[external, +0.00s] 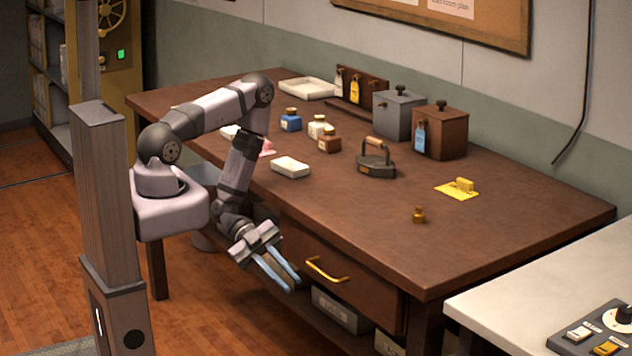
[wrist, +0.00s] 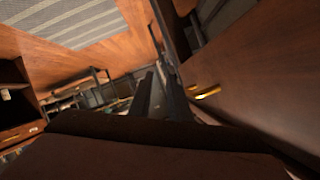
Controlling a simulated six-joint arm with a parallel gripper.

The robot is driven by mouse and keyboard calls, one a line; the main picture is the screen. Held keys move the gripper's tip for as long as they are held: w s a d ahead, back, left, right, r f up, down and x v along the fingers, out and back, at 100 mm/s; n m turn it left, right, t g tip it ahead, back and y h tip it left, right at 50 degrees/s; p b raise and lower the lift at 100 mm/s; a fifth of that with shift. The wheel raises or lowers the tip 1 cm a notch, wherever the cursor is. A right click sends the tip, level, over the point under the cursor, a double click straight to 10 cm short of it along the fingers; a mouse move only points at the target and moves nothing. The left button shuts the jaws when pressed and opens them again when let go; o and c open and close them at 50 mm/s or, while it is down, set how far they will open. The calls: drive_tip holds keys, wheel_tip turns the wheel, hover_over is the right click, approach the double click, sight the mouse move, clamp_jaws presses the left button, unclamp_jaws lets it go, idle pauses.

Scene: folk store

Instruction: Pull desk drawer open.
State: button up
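The wooden desk (external: 500,225) has a brown drawer (external: 365,288) in its front, under the top. The drawer front looks flush with the desk. Its brass handle (external: 327,271) is a horizontal bar. My gripper (external: 293,286) is in front of the desk, to the left of the handle and slightly lower, apart from it. Its two bluish fingers show a gap with nothing between them. In the wrist view, the dark fingers of my gripper (wrist: 158,88) are near the middle, and the handle (wrist: 208,93) shows to their right on the drawer front (wrist: 255,85).
A lower shelf under the drawer holds grey boxes (external: 340,311). On the desk top are an iron (external: 375,162), bottles, canisters and a small brass weight (external: 419,215). A white counter (external: 530,287) stands at the right. The floor left of the desk is open.

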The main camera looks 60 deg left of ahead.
sight(313, 268)
drive_tip(key=r+m+t, duration=0.1)
drive_tip(key=w+r+m+t+p, duration=0.1)
drive_tip(key=r, duration=0.1)
drive_tip(key=w+r+m+t+h+p, duration=0.1)
drive_tip(key=r, duration=0.1)
drive_tip(key=shift+w+a, duration=0.15)
drive_tip(key=shift+w, duration=0.1)
drive_tip(key=shift+p+x, duration=0.65)
drive_tip(key=shift+x, duration=3)
clamp_jaws()
